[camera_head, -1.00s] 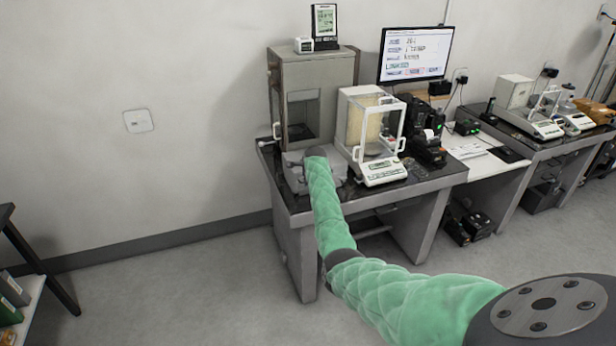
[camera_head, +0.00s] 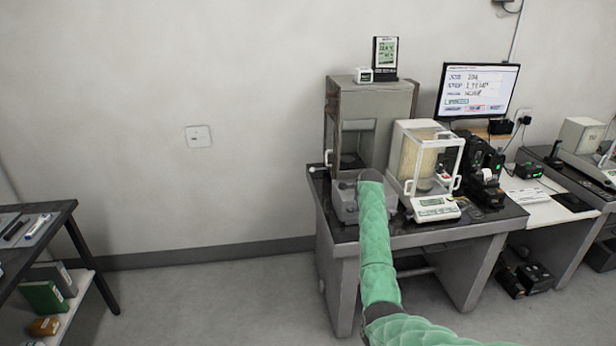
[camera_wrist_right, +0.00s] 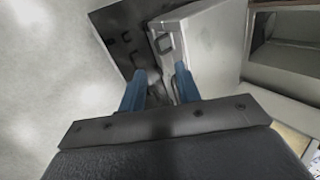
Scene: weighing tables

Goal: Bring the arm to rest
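My right arm (camera_head: 376,240), in a green sleeve, reaches from the bottom right of the head view toward the weighing table (camera_head: 440,240). Its far end is in front of a grey box at the table's left front; the gripper itself is hardly visible there. In the right wrist view my right gripper (camera_wrist_right: 160,78) shows two blue fingers apart with nothing held between them. Beyond them are a pale grey housing (camera_wrist_right: 208,42) and a dark edge or panel. I cannot tell whether the fingers touch anything. My left gripper is in neither view.
A grey cabinet (camera_head: 385,102) and a glass-sided balance (camera_head: 436,208) stand on the table beside the arm's end. A monitor (camera_head: 478,90) is behind. A dark shelf table (camera_head: 68,212) stands at the left. The floor between is clear.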

